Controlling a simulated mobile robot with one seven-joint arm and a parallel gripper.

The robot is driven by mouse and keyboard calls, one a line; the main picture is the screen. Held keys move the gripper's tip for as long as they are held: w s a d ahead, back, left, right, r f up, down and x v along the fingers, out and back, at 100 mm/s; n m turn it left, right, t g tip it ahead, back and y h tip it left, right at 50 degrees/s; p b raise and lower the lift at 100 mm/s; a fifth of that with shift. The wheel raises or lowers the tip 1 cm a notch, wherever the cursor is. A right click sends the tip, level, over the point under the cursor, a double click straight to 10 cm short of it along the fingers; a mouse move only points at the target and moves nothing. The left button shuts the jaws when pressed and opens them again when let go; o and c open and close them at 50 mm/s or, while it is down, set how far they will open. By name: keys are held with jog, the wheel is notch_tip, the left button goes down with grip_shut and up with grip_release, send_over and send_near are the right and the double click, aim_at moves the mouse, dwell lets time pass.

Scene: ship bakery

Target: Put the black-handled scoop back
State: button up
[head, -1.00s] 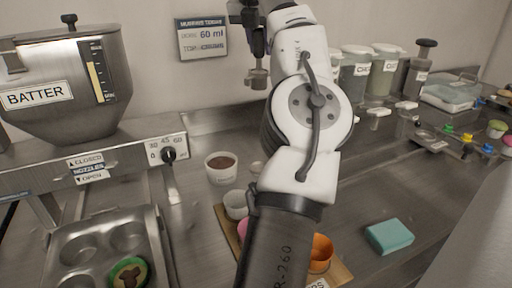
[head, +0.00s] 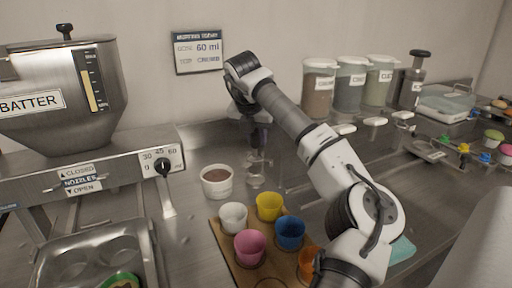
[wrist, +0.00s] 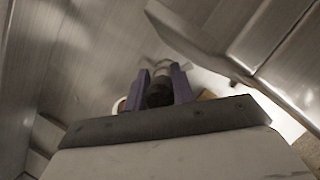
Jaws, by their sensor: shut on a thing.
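My gripper (head: 257,150) points down over the counter, just right of the white bowl of brown contents (head: 217,181). In the wrist view its two purple fingers (wrist: 162,88) are shut on the black handle of the scoop (wrist: 160,93). The scoop's metal end (head: 256,178) hangs below the gripper, low over the counter beside the bowl; I cannot tell whether it touches. The handle is mostly hidden by the fingers in the head view.
A wooden board (head: 222,250) with several coloured cups stands in front of the gripper. The batter hopper (head: 75,100) and muffin tray (head: 90,258) are at left. Lidded jars (head: 350,90) stand behind at right. Bare counter lies behind the bowl.

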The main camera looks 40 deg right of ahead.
aim_at(256, 147)
jog(key=shift+f, duration=2.05)
jog(key=o, duration=1)
jog(key=shift+r+p, duration=0.2)
jog(key=shift+p, duration=0.1)
jog(key=b+v, duration=0.2)
jog(key=v, duration=1)
